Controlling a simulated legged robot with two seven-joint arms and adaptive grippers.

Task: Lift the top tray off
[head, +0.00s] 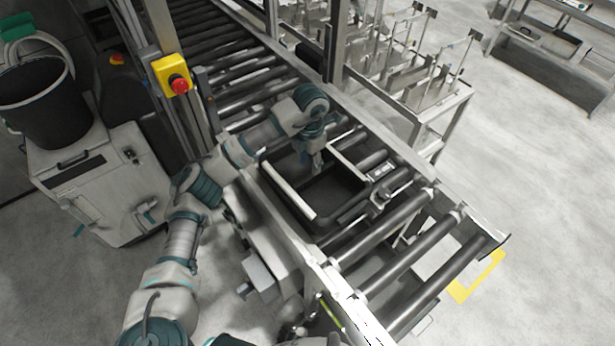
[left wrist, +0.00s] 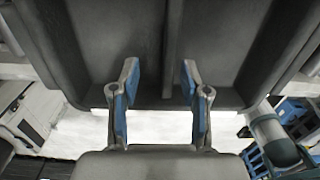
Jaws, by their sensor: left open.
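A dark, shallow tray (head: 342,194) with pale strips along two sides sits on the roller conveyor in the head view. I cannot tell whether another tray lies beneath it. My left gripper (head: 317,165) is at the tray's far side, pointing down. In the left wrist view, the left gripper (left wrist: 160,100) is open, its two blue-padded fingers apart with nothing between them. A dark tray-like surface with a middle ridge (left wrist: 170,45) fills the top of that view, its edge by the fingertips. I cannot tell whether they touch. My right gripper does not show clearly.
Bare rollers (head: 385,235) lie on the near side of the tray. A post carries a yellow box with a red button (head: 178,84) on the left. A black bucket (head: 40,105) stands on a grey cabinet (head: 95,185).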

